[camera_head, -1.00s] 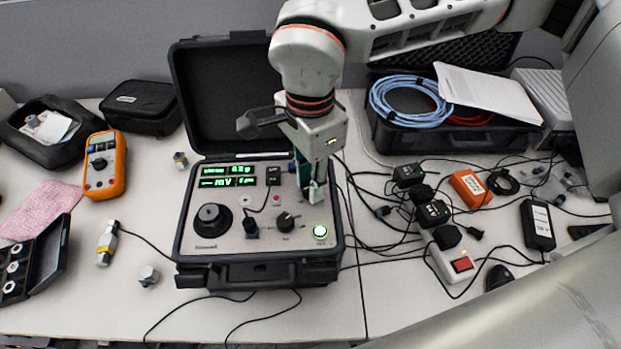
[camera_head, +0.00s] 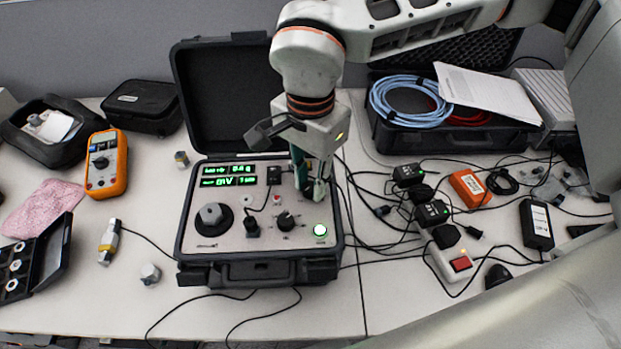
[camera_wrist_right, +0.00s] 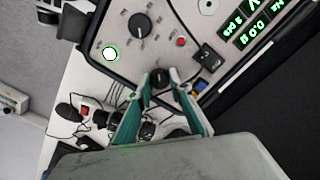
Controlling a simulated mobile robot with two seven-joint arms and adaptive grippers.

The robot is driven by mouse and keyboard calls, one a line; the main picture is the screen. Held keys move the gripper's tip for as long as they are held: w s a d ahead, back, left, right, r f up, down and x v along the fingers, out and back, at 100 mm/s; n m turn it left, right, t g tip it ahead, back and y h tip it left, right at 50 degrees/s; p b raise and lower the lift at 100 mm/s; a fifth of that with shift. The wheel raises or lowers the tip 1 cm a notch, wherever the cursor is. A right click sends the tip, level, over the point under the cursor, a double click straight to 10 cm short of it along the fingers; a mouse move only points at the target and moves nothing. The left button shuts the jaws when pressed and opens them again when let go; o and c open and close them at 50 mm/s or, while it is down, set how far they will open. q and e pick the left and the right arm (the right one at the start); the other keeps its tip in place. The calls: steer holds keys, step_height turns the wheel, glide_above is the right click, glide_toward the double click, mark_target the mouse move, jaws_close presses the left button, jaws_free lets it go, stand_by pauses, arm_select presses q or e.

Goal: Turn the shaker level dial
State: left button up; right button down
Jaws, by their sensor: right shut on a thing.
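The vibration calibrator (camera_head: 262,248) is an open black case with a light grey panel on the table. My right gripper (camera_head: 309,192) points down at the panel's right side. In the right wrist view its green-lined fingers (camera_wrist_right: 159,84) are shut on a small black knob (camera_wrist_right: 160,76), which they mostly hide in the head view. A pointer knob (camera_head: 286,221) with scale marks, also in the wrist view (camera_wrist_right: 140,25), stands free nearby. A large black dial (camera_head: 212,219) is at the panel's left. Labels are too small to read. My left gripper is out of view.
The open lid (camera_head: 225,95) stands behind. Cables and black adapters (camera_head: 432,213) lie to the right. An orange multimeter (camera_head: 106,164) lies left.

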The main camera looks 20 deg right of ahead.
mark_target(310, 187)
steer(key=shift+w+r, duration=0.1)
steer(key=c, duration=1.8)
jaws_free()
step_height(310, 187, up, 12)
